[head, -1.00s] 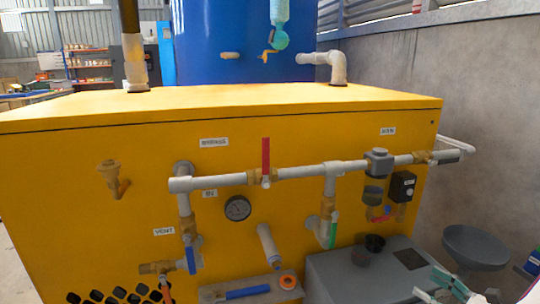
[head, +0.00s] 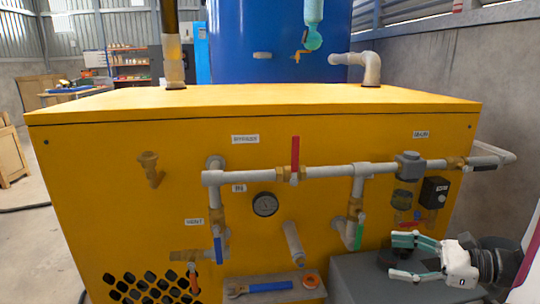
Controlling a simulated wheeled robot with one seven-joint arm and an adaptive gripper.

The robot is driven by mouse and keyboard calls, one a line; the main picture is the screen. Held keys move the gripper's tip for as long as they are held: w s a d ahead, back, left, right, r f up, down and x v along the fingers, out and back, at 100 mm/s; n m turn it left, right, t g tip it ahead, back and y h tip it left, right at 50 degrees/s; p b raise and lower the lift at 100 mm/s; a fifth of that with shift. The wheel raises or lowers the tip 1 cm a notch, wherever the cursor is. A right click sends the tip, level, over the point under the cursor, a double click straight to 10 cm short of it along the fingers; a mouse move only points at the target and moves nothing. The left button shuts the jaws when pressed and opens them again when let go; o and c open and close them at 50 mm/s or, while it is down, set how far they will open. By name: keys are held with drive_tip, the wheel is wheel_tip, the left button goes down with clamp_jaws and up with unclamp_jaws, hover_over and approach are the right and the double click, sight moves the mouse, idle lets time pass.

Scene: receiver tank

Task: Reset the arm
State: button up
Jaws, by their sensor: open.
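My gripper (head: 400,256) is at the lower right of the head view, with its fingers pointing left. The fingers are spread apart and nothing shows between them. It is in front of the yellow cabinet (head: 120,190), over the grey box at the lower right. My arm's dark wrist runs off to the right edge; the rest of the arm is mostly out of view.
Grey pipes with a red-handled valve (head: 295,160), a green-handled valve (head: 359,232) and a blue-handled valve (head: 218,245) run across the cabinet front. A ledge (head: 280,295) holds a blue-handled wrench and an orange ring. The grey box (head: 355,280) stands beside it. Open floor lies left.

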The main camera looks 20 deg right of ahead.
drive_tip(key=s+a+r+n+g, duration=0.1)
drive_tip(key=a+r+n+g, duration=0.35)
drive_tip(key=a, duration=0.55)
drive_tip(key=s+a+r+n+g, duration=0.1)
drive_tip(key=a+r+n+g, duration=0.4)
drive_tip(key=a, duration=0.5)
drive_tip(key=s+a+n+g+h, duration=0.1)
drive_tip(key=s+a+n+h, duration=0.3)
drive_tip(key=s+n, duration=0.45)
drive_tip(key=s+a+n+g+h, duration=0.1)
drive_tip(key=s+a+n+h, duration=0.1)
drive_tip(key=s+n+h, duration=0.6)
wheel_tip(320, 180, up, 32)
drive_tip(key=m+t+y+p, duration=0.1)
drive_tip(key=t+p, duration=0.2)
drive_tip(key=p, duration=2.6)
drive_tip(key=shift+s+d+t+y+p, duration=0.15)
drive_tip(key=shift+s+t+y+p, duration=0.15)
drive_tip(key=shift+t+p, duration=0.1)
